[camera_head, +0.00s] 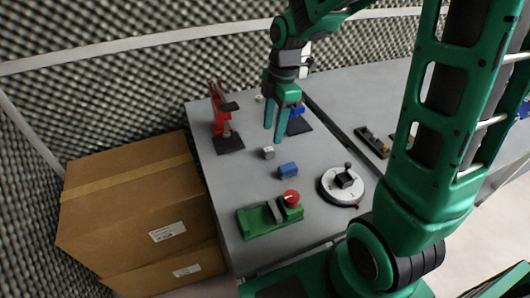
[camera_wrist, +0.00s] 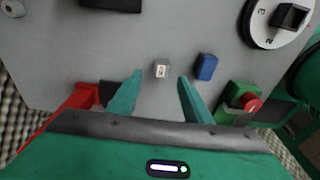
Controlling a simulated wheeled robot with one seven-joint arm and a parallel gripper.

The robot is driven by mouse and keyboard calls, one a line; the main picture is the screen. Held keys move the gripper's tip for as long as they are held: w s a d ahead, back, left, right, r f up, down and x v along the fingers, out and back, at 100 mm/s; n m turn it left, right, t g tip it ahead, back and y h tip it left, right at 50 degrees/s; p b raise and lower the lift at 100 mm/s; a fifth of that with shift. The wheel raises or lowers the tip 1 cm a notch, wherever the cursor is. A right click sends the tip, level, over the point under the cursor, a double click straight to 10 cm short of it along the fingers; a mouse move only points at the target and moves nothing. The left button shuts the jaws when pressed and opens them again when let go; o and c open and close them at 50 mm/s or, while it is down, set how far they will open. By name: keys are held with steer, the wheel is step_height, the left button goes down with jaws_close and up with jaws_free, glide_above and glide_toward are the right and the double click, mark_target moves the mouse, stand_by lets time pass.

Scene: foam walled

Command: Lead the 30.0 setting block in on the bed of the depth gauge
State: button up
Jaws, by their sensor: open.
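A small pale block (camera_head: 267,153) with a dark-marked label sits upright on the grey table; it also shows in the wrist view (camera_wrist: 161,71). Its number is too small to read. My gripper (camera_head: 274,135) is open and empty, pointing down above the table. In the wrist view the fingers (camera_wrist: 160,78) frame the pale block, with space on both sides and no contact seen. A red stand (camera_head: 216,105) on a dark base is at the back left. A blue device (camera_head: 297,109) on a dark base is partly behind my gripper. I cannot tell which is the depth gauge.
A blue block (camera_head: 288,170) lies near the pale block. A green fixture (camera_head: 258,221) with a red knob and a white dial (camera_head: 328,188) are nearer the front. A black holder (camera_head: 372,142) is at the right. Cardboard boxes (camera_head: 130,205) stand left of the table.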

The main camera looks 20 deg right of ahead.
mark_target(269, 149)
steer(key=shift+s+a+f, duration=0.1)
steer(key=shift+a+f, duration=0.1)
steer(key=shift+f, duration=0.9)
steer(key=shift+w+a+f, duration=0.1)
steer(key=shift+a+f, duration=0.1)
steer(key=shift+f, duration=0.9)
steer(key=shift+s+a+f, duration=0.1)
steer(key=shift+a+f, duration=0.1)
steer(key=shift+f, duration=0.9)
jaws_close()
